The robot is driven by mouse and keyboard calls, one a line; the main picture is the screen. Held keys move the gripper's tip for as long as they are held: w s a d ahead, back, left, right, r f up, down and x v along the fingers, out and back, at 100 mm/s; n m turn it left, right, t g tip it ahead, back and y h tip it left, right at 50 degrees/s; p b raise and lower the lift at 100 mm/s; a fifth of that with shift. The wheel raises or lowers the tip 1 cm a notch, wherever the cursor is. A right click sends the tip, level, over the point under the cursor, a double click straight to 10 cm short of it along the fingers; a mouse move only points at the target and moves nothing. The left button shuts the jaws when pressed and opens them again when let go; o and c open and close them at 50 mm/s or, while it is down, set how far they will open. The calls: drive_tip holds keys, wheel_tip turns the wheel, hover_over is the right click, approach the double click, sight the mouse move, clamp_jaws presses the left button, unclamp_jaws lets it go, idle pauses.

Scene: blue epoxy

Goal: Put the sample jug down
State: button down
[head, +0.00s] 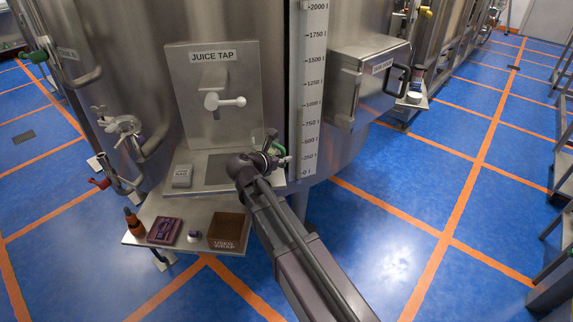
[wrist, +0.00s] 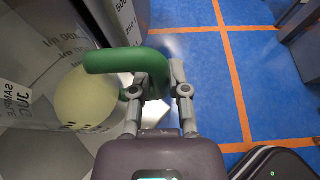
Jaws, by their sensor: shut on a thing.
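The sample jug shows in the wrist view as a round, pale yellow surface (wrist: 78,100) seen from above, with a green handle (wrist: 112,62) reaching to the right. My gripper (wrist: 157,88) is shut on that handle. In the head view my gripper (head: 272,150) is at the right end of the steel shelf (head: 212,187) under the juice tap (head: 213,102). There my gripper and arm hide most of the jug. I cannot tell whether the jug touches the shelf.
A lower shelf (head: 172,238) carries an orange-brown bottle (head: 134,222), a purple tray (head: 165,231), a small white-and-purple item (head: 194,236) and a brown box (head: 228,232). A grey block (head: 182,176) sits on the upper shelf's left. A white scale (head: 308,95) and a box-like hatch (head: 362,80) stand right of the tap.

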drive_tip(key=shift+w, duration=0.25)
drive_tip(key=shift+w+a+f+b, duration=0.1)
drive_tip(key=shift+w+f+b, duration=0.25)
drive_tip(key=shift+f+b, duration=0.6)
drive_tip(key=shift+w+f+b, duration=0.3)
drive_tip(key=shift+f+b, duration=0.55)
drive_tip(key=shift+b, duration=0.05)
drive_tip(key=shift+f, duration=0.15)
drive_tip(key=c, duration=0.6)
unclamp_jaws()
drive_tip(key=shift+r, duration=0.25)
drive_tip(key=p+v, duration=0.4)
drive_tip(key=v, duration=0.8)
drive_tip(key=shift+f+p, duration=0.15)
drive_tip(key=shift+p, duration=0.15)
